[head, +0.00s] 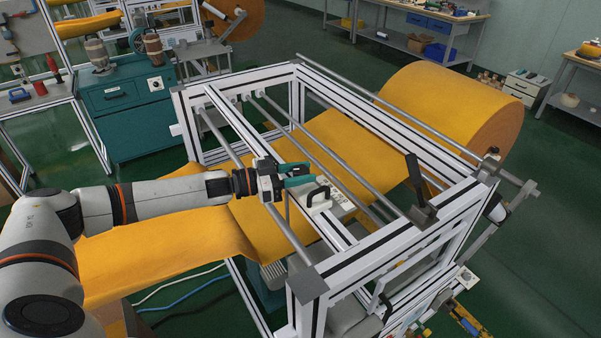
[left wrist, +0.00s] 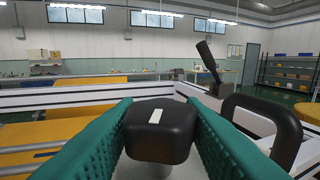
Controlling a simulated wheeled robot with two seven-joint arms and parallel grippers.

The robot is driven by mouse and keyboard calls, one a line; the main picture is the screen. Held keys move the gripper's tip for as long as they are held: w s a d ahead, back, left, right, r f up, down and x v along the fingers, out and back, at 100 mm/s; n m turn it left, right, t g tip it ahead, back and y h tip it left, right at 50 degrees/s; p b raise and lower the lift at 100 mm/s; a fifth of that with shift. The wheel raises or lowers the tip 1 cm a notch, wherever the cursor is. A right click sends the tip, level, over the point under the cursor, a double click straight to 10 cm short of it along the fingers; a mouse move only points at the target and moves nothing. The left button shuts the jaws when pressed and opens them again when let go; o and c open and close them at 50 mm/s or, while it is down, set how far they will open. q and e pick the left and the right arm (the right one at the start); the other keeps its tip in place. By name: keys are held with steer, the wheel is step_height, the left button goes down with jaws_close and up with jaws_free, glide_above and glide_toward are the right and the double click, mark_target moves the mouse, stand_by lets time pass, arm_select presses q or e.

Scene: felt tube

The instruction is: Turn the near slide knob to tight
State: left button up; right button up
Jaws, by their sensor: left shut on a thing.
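The slide knob (left wrist: 158,130) is black and rounded, with a short white mark on top that points roughly away from the wrist camera. In the left wrist view it sits between the two teal ribbed fingers of my left gripper (left wrist: 160,138), which press on its sides. In the head view my left gripper (head: 297,177) reaches over the frame's middle rail from the left. There the knob is hidden by the fingers. A black loop handle (head: 318,191) on a white block stands just right of the fingertips. It also shows in the left wrist view (left wrist: 268,128). My right gripper is out of view.
An aluminium frame (head: 365,242) with metal rollers surrounds the work spot. Orange felt (head: 345,142) runs through it from a large roll (head: 450,105). A black lever (head: 420,190) sticks up at the frame's right side. A teal cabinet (head: 125,110) stands behind left.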

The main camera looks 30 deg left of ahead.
arm_select(q)
steer(key=m+g+h+b, duration=0.1)
steer(key=m+g+h, duration=0.1)
steer(key=g, duration=0.1)
steer(key=shift+w+f+m, duration=0.1)
steer(key=shift+m, duration=0.2)
steer(key=m+g+b, duration=0.3)
steer(key=g+b, duration=0.1)
steer(key=b, duration=0.1)
steer(key=m+g+h+b, duration=0.1)
steer(key=m+g+b, duration=0.2)
steer(key=g+b, duration=0.2)
steer(key=m+g+h+b, duration=0.1)
steer(key=m+g+b, duration=0.2)
steer(key=g+b, duration=0.1)
steer(key=shift+f+g+b, duration=0.1)
steer(key=shift+g+b, duration=0.3)
steer(key=shift+b, duration=0.35)
steer(key=shift+r+m+g+b, duration=0.2)
steer(key=shift+m+g+b, duration=0.1)
steer(key=shift+g+b, duration=0.3)
steer(key=shift+r, duration=0.1)
steer(key=o, duration=1)
